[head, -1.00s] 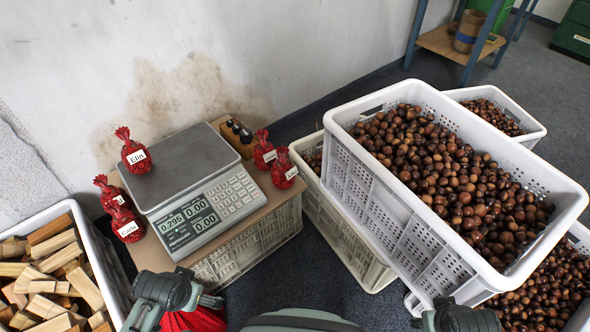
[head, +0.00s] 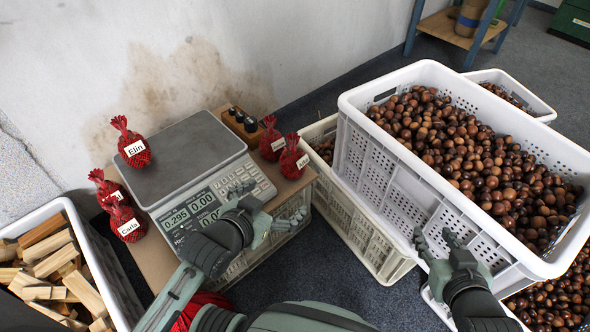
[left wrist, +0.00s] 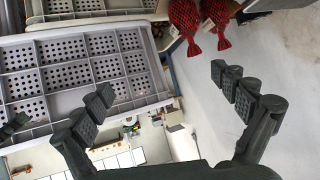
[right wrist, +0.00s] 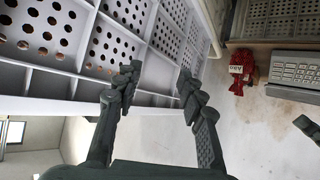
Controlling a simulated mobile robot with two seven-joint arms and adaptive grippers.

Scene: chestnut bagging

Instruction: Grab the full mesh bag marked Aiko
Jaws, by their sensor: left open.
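A red mesh bag (right wrist: 240,65) next to the scale shows in the right wrist view, and its small label seems to read Aiko. In the head view two red bags stand right of the scale, a rear one (head: 271,138) and a front one (head: 293,157); their labels are too small to read surely. Two red bags (left wrist: 184,16) show at the top of the left wrist view. My left gripper (head: 258,212) is open and empty over the scale's front right corner, short of the bags. My right gripper (head: 445,243) is open and empty beside the large crate.
The scale (head: 185,155) carries a bag marked Elin (head: 134,147). A bag marked Carla (head: 127,223) and another bag (head: 108,188) stand left of it. Small dark bottles (head: 241,120) stand behind. A white chestnut crate (head: 400,190) rises at right; a wood-block crate (head: 105,270) is at left.

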